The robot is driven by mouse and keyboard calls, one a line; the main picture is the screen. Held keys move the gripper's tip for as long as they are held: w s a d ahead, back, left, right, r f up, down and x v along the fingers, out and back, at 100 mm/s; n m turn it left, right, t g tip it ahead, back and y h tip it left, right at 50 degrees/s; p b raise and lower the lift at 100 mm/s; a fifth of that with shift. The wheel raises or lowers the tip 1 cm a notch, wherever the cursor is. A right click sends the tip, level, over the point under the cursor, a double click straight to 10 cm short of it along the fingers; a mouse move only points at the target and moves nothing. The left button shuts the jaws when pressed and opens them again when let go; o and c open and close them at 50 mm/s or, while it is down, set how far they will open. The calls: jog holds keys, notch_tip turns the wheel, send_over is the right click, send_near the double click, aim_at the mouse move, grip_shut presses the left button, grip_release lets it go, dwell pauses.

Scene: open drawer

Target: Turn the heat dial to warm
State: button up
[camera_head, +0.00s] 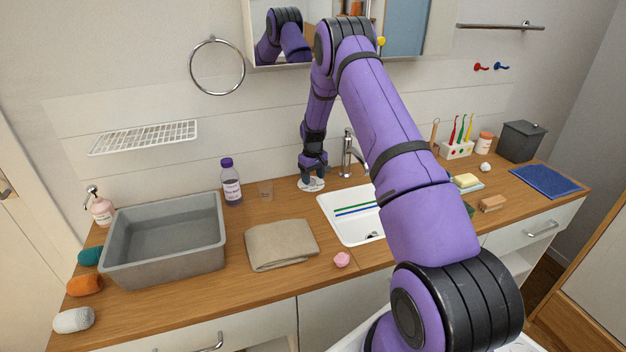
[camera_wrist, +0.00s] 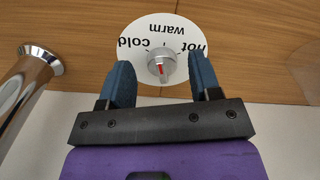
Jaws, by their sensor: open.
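The heat dial is a silver knob (camera_wrist: 161,65) with a red pointer line, at the centre of a round white plate (camera_wrist: 150,25) printed cold, warm and hot. The words appear upside down in the wrist view. I cannot tell clearly which word the red line marks. My gripper (camera_wrist: 160,70) is open, with one blue finger on each side of the knob and visible gaps between. In the head view my gripper (camera_head: 312,178) points down over the white plate (camera_head: 318,187) on the wooden counter, and hides the knob.
A chrome faucet (camera_head: 347,150) stands close to the right of my gripper, beside the white sink (camera_head: 340,228). A folded towel (camera_head: 280,244) lies in front.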

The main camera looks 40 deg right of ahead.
aim_at(312, 180)
jog(key=shift+f, duration=0.6)
jog(key=c, duration=0.9)
jog(key=shift+a+m, duration=0.2)
jog(key=shift+m, duration=1.6)
jog(key=o, duration=0.9)
notch_tip(312, 180, up, 11)
